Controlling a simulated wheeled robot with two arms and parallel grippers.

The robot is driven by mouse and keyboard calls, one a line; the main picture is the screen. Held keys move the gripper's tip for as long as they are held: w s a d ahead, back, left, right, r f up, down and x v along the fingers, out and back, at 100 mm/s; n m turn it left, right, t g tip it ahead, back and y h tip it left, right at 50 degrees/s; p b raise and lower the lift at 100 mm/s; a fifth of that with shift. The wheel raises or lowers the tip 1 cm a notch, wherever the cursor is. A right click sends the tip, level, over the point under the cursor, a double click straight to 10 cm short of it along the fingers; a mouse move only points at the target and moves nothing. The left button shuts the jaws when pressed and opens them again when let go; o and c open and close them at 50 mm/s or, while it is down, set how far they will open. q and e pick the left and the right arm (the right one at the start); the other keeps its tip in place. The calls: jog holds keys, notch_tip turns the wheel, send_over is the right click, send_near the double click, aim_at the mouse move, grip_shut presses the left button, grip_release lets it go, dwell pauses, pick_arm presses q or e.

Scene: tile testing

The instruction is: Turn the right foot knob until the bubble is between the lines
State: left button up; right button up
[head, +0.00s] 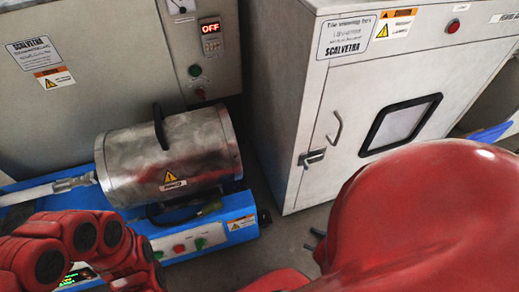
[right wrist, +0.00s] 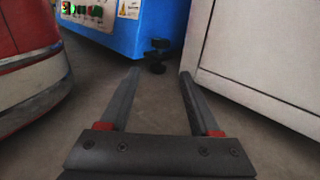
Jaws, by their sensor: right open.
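The blue-based machine (head: 232,207) carries a steel drum. Its right foot knob (head: 265,217) is a small dark piece at the base's right corner. In the right wrist view the black foot knob (right wrist: 158,56) stands on the floor under the blue corner, ahead of and between my fingertips, apart from them. My right gripper (head: 314,240) is open and empty, mostly hidden behind my red arm in the head view; both fingers show in the right wrist view (right wrist: 160,75). I cannot make out the bubble or its lines. My left gripper is out of view.
A white cabinet (head: 317,115) with a handle and window stands right of the machine; its wall (right wrist: 250,60) is close to my right finger. A narrow strip of floor (right wrist: 150,105) lies between them. A grey cabinet (head: 110,75) stands behind the drum.

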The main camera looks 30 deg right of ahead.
jog(key=x, duration=0.1)
jog(key=p+x, duration=0.1)
jog(key=x, duration=0.1)
jog(key=p+x, duration=0.1)
jog(key=x, duration=0.1)
jog(key=shift+w+a+r, duration=0.15)
jog(key=shift+r, duration=0.2)
jog(key=p+x, duration=0.1)
jog(key=x, duration=0.5)
jog(key=shift+f, duration=0.1)
jog(key=x, duration=0.4)
jog(key=shift+f, duration=0.2)
jog(key=shift+w+a, duration=0.25)
jog(key=shift+w, duration=0.3)
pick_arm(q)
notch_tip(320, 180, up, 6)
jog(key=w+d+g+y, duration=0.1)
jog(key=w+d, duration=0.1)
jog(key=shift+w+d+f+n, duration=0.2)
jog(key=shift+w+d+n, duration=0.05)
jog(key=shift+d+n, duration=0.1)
